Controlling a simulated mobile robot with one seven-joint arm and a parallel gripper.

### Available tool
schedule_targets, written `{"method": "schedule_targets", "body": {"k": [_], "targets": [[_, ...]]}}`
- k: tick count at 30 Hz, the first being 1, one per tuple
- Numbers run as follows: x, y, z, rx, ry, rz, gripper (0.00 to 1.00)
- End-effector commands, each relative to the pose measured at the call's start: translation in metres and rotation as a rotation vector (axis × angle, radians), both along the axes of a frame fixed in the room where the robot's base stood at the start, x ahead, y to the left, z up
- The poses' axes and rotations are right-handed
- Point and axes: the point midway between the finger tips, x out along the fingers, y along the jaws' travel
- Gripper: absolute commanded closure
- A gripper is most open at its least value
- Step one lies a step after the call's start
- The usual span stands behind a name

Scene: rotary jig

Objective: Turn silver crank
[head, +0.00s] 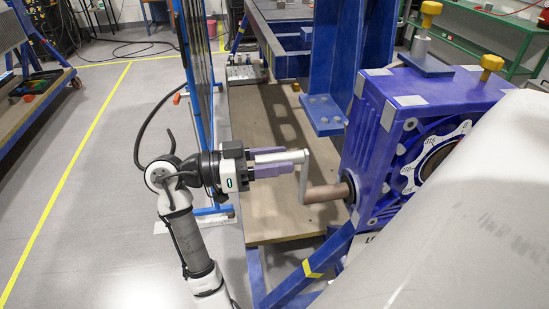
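The silver crank (304,178) sticks out from the left side of a blue gearbox (385,120). Its brownish shaft (325,193) runs left from a round collar, and its arm rises from the shaft's outer end. The handle points left from the top of the arm. My gripper (300,163), with purple fingers, comes in from the left. Its fingers lie along the handle, with their tips close to the crank arm. They hide part of the handle, and I cannot tell whether they press on it.
A large pale roll-like body (450,220) fills the lower right. Blue frame beams (300,285) stand below the gearbox. A blue upright (335,60) rises behind the crank. A wooden board (270,205) lies beneath. A blue-framed mesh panel (198,75) stands behind my arm. Grey floor is free at left.

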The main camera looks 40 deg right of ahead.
Motion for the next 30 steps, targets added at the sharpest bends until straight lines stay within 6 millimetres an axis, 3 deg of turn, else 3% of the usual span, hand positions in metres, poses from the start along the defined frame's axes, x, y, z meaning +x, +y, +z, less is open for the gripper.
{"method": "schedule_targets", "body": {"k": [1,10,30], "targets": [[0.0002,0.0001,0.0001,0.0,0.0,0.0,0.61],[0.0003,0.0003,0.0002,0.0,0.0,0.0,1.0],[0.0005,0.0005,0.0003,0.0,0.0,0.001,1.0]]}}
